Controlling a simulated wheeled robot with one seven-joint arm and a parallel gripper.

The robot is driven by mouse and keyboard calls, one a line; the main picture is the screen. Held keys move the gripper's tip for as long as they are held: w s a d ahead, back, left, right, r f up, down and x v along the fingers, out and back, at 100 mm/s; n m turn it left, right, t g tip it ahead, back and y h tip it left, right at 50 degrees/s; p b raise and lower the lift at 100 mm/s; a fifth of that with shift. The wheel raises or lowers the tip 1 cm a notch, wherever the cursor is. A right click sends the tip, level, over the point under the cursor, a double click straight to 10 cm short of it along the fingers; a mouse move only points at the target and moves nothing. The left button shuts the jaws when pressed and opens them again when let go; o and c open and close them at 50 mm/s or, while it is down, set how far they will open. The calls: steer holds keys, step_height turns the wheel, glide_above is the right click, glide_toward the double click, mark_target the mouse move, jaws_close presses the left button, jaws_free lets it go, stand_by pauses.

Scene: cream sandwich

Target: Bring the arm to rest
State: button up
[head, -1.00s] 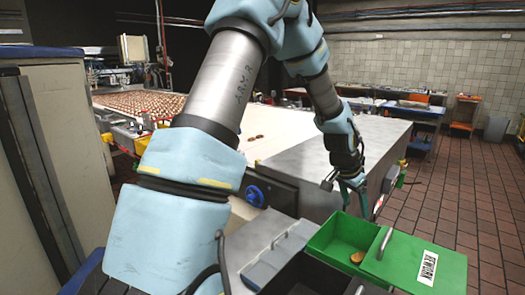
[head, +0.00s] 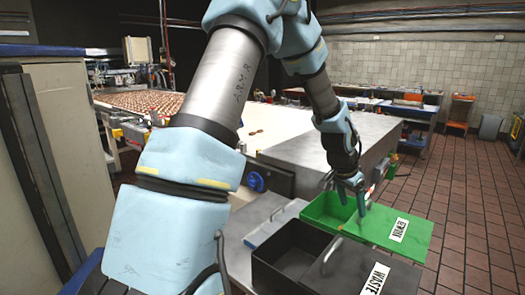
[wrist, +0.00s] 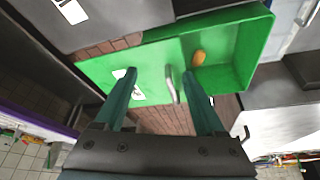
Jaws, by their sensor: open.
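My blue arm reaches forward across the head view. My gripper (head: 351,198) hangs over the green rework bin (head: 325,215), near the edge of its lid. In the wrist view, the two teal fingers of my gripper (wrist: 158,82) are spread apart with nothing between them. Below them lie the bin's green lid (wrist: 107,75) and its silver handle (wrist: 171,84). One small brown biscuit (wrist: 198,58) lies inside the open part of the bin. In the head view the biscuit is hardly visible.
A dark waste bin (head: 285,258) with a labelled lid stands in front of the green bin. The conveyor's steel housing (head: 330,145) stands behind it. A cream cabinet (head: 60,150) is at the left. The tiled floor (head: 465,220) at the right is clear.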

steer(key=s+a+f+n+y+b, duration=0.1)
steer(key=a+n+b, duration=0.2)
steer(key=a, duration=0.6)
steer(key=s+a+f+n+y+b, duration=0.1)
steer(key=a+f+n+b, duration=0.1)
steer(key=a, duration=0.7)
steer(key=s+a+f+n+y+b, duration=0.1)
steer(key=s+a+n+b, duration=0.3)
steer(key=s+a, duration=0.6)
steer(key=a+n, duration=0.2)
steer(key=a, duration=0.2)
steer(key=shift+f+g+y, duration=0.3)
steer(key=shift+f, duration=0.1)
steer(key=shift+c, duration=0.2)
